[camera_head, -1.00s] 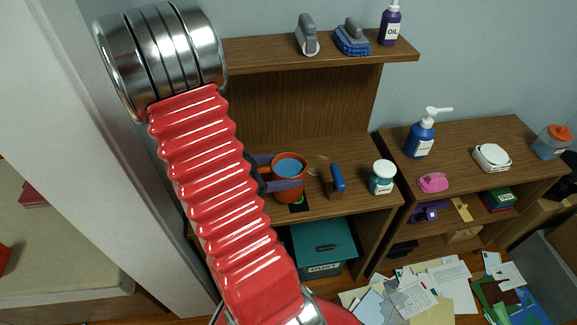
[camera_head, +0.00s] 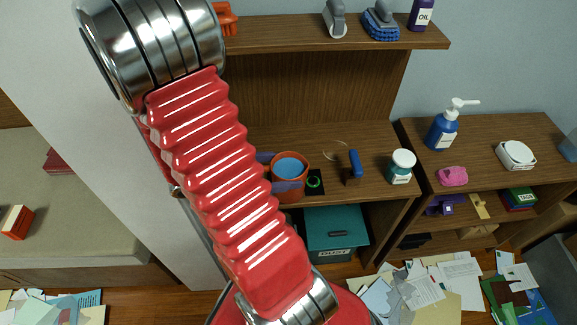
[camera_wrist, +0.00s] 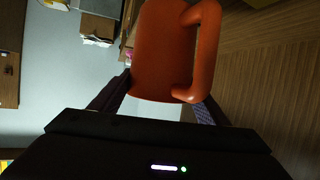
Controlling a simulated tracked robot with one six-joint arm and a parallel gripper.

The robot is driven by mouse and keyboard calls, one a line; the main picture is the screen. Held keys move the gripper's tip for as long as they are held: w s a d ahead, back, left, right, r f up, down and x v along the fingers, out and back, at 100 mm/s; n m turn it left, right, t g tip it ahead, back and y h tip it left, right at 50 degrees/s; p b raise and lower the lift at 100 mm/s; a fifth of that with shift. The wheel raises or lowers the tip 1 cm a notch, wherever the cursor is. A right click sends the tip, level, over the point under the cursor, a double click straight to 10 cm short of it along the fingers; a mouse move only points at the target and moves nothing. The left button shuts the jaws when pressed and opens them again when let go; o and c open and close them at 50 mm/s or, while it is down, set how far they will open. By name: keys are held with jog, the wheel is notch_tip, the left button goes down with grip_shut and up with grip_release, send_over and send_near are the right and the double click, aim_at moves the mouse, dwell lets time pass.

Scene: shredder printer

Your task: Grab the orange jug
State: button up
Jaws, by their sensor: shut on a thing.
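The orange jug (camera_head: 290,170) shows in the head view just right of my red arm, above or on the middle wooden shelf, with blue inside its top. In the wrist view the orange jug (camera_wrist: 165,50) is between my fingers, its handle on the right side. My gripper (camera_head: 283,172) is shut on the jug, one purple finger on each side of it. The wrist view shows my gripper (camera_wrist: 160,100) with both fingers against the jug's body. I cannot tell whether the jug's base touches the shelf.
The wooden shelf (camera_head: 375,185) holds a blue-handled tool (camera_head: 355,165) and a teal jar (camera_head: 401,167) right of the jug. A teal file box (camera_head: 336,235) stands below. A blue pump bottle (camera_head: 442,130) is on the right cabinet. Papers (camera_head: 440,285) litter the floor.

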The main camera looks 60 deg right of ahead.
jog(key=w+a, duration=0.1)
jog(key=a, duration=0.6)
jog(key=shift+w, duration=0.35)
jog(key=shift+a, duration=0.15)
dwell(0.4)
jog(key=shift+w, duration=0.1)
dwell(0.5)
